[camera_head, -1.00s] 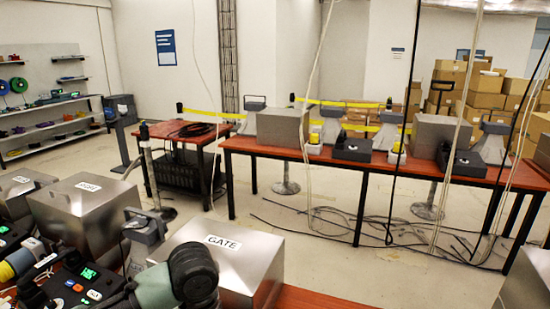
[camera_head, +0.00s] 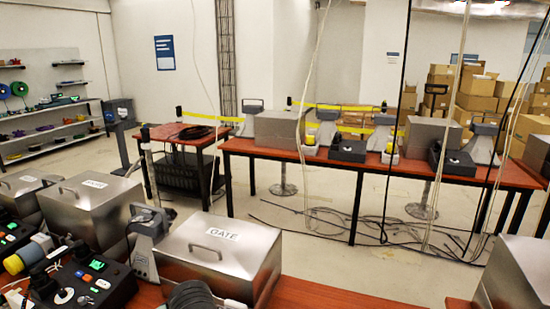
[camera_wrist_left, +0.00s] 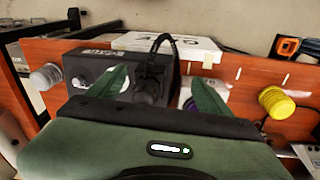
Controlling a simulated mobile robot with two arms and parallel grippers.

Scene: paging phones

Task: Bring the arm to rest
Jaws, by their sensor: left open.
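My left gripper (camera_wrist_left: 163,88) shows in the left wrist view with two green fingers spread apart and nothing seen held between them. Beyond the fingers is a dark control box (camera_wrist_left: 95,68) with a black upright part and a curved black cable, on a red-brown bench top. I cannot tell whether the fingers touch it. In the head view only a dark ribbed piece of my arm (camera_head: 192,294) shows at the bottom edge; the gripper itself is out of that view. My right gripper is in neither view.
A steel box labelled GATE (camera_head: 222,255) stands beside a grey phone stand (camera_head: 148,240). A control box with buttons (camera_head: 88,288) is at lower left. The wrist view shows a yellow knob (camera_wrist_left: 276,102) and a white labelled block (camera_wrist_left: 165,45). A long far table (camera_head: 385,165) holds more devices.

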